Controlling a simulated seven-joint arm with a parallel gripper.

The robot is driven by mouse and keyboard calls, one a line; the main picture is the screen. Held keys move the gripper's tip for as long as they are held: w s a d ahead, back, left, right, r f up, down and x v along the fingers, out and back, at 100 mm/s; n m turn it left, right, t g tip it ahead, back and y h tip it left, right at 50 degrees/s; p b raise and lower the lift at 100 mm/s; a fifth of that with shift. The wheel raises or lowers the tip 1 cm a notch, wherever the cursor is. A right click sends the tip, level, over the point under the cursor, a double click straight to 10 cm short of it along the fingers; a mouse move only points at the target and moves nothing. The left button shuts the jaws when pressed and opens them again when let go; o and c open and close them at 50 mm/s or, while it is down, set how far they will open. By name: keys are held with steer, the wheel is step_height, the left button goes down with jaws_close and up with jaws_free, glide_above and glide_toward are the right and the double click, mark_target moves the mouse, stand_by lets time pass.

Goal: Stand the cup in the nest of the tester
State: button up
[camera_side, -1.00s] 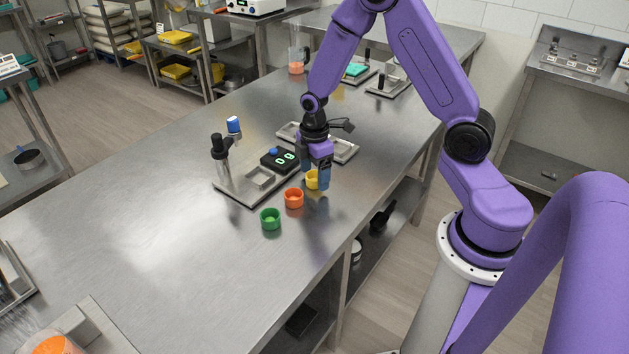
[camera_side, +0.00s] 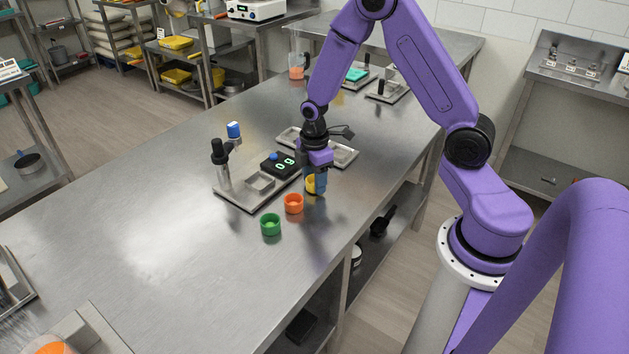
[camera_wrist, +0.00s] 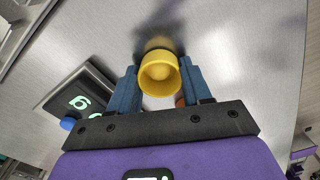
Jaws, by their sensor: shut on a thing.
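My gripper (camera_side: 315,186) is shut on the yellow cup (camera_side: 312,184), low over the bench. In the wrist view the cup (camera_wrist: 159,74) sits between the two blue fingertips (camera_wrist: 160,82), its open mouth facing the camera. In the side view the fingers hide part of it, and I cannot tell whether it touches the bench. The tester (camera_side: 236,199) is a metal tray left of my gripper. It carries a square raised nest (camera_side: 260,182), which looks empty, and an upright post with a black head (camera_side: 220,152).
An orange cup (camera_side: 293,204) and a green cup (camera_side: 270,225) stand in front of the tester. A black display box (camera_side: 280,164) with green digits stands between the nest and my gripper. A shallow tray (camera_side: 344,154) lies behind my gripper.

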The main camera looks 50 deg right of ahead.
steer(key=shift+r, duration=0.35)
step_height(320, 180, up, 2)
steer(key=shift+r, duration=0.1)
steer(key=s+a+r, duration=0.2)
steer(key=s+r, duration=0.7)
steer(key=s, duration=0.5)
steer(key=shift+r, duration=0.4)
steer(key=shift+o, duration=0.8)
steer(key=shift+w, duration=0.1)
jaws_close()
steer(key=w+a+f, duration=0.1)
steer(key=w+a, duration=0.2)
steer(key=w, duration=0.9)
steer(key=w+a+f, duration=0.2)
steer(key=w+a, duration=0.1)
steer(key=w, duration=1)
steer(key=shift+w, duration=0.15)
